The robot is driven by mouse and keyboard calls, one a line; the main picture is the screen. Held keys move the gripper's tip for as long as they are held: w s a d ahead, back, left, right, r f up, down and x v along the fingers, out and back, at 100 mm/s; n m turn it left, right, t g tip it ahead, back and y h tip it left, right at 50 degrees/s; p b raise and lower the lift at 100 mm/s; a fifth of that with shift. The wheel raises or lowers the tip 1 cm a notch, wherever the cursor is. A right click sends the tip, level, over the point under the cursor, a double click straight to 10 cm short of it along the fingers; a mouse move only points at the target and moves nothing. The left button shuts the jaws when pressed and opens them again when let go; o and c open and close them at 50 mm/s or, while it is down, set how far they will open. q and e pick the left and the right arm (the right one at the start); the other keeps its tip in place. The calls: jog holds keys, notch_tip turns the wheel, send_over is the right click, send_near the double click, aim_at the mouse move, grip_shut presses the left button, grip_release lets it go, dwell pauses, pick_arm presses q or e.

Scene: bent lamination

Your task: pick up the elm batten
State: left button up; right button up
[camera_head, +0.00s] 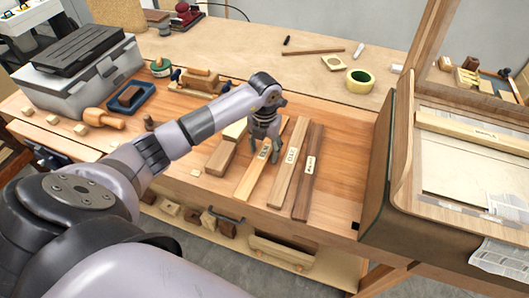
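Several wooden battens lie side by side on the workbench. My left gripper (268,148) points down over a pale batten (249,181), its fingers around the batten's middle. That batten's label is partly covered and I cannot read it. I cannot tell whether the fingers touch the wood. To its right lie a light brown batten (284,180) with a label that may read elm, too small to be sure, and a dark brown batten (305,190) with its own label. Shorter blocks (220,158) lie to the left of the gripper. My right gripper is out of view.
A grey toolbox (75,75) stands at the left, with a mallet (105,118) and a blue-edged tray (131,97) near it. A tape roll (359,81) lies at the back. A raised wooden box (400,150) bounds the right; bench before it is clear.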

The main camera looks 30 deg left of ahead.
pick_arm(q)
grip_shut()
dwell(0.4)
jog(key=shift+r, duration=0.15)
